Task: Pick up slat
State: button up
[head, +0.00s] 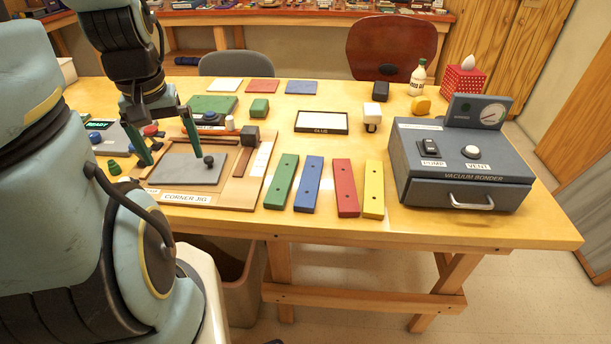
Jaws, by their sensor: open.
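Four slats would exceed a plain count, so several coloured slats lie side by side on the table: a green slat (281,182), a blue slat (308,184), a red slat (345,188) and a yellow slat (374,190). Each lies flat with dark holes. My gripper (170,158) is open, its green fingers pointing down over the grey plate of the corner jig (236,193). It is left of the slats and apart from them. No slat is between the fingers. Whether the fingertips touch the plate cannot be told.
A vacuum bonder (462,165) stands right of the yellow slat. A glue tray (321,122) and a white-topped roller or stamp (372,117) lie behind the slats. The table's front edge is close to the slats.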

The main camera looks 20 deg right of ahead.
aim_at(304, 201)
jog(key=l+u, duration=0.1)
jog(key=u, duration=0.85)
jog(key=k+l+u, duration=0.25)
jog(key=u, duration=0.15)
jog(key=k+l+u, duration=0.1)
jog(key=k+u, duration=0.75)
jog(key=k+j, duration=0.1)
jog(key=k, duration=0.4)
jog(key=k+j+u, duration=0.1)
jog(key=k, duration=0.35)
